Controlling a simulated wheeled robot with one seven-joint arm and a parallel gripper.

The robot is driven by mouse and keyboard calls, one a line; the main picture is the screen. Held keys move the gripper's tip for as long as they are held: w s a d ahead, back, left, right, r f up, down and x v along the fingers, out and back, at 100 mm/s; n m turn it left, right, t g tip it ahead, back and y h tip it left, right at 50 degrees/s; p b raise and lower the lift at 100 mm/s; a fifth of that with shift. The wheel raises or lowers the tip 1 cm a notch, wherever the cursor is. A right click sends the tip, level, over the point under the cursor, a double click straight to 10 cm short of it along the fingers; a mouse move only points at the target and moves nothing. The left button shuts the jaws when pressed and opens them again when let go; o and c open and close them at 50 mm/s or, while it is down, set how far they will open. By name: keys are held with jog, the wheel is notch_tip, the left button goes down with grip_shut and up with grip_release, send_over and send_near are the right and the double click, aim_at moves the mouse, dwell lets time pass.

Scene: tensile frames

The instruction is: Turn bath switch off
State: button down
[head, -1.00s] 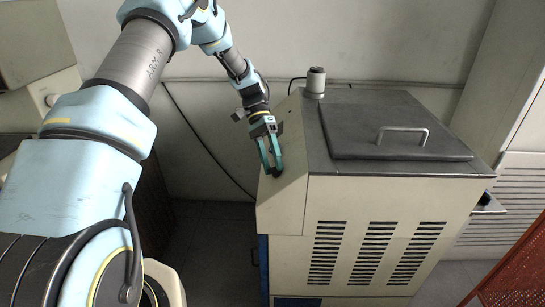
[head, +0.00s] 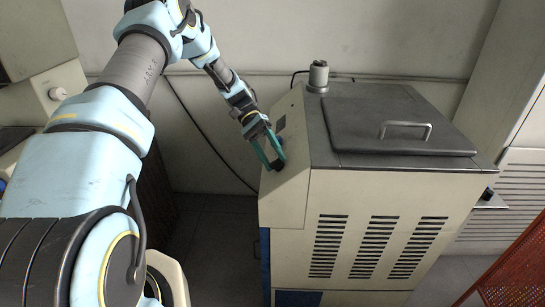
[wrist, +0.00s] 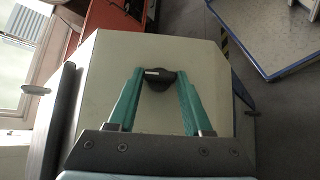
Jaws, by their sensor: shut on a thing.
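The bath is a cream cabinet (head: 345,195) with a dark grey top, and its sloped left face carries a black knob (head: 279,164). In the wrist view the knob (wrist: 158,82) is round, with a raised bar and a white mark lying nearly level across the picture. My gripper (head: 271,166) is at the lower part of the sloped face. Its two teal fingers (wrist: 156,92) are shut on the knob, one on each side. The fingers partly hide the knob in the head view.
A hinged lid (head: 395,122) with a metal handle (head: 405,126) covers the bath top. A grey cylinder (head: 318,76) stands at its back left corner. The wall (head: 230,110) with a hanging cable is behind my arm. A red mesh piece (head: 515,275) is at the lower right.

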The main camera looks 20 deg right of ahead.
jog(key=shift+c, duration=1.6)
grip_release()
jog(key=b+v, duration=0.3)
jog(key=v, duration=0.8)
jog(key=shift+s+a, duration=0.1)
jog(key=s+a+r+n+t+y, duration=0.1)
jog(key=s+a+n+t, duration=0.2)
jog(key=a, duration=1.1)
jog(key=s+a+r+n+t+y, duration=0.1)
jog(key=s+a+n+t, duration=0.3)
jog(key=s+a+t, duration=0.6)
jog(key=s+a, duration=0.2)
jog(key=a, duration=0.2)
jog(key=shift+a+n, duration=0.3)
jog(key=shift+a, duration=0.1)
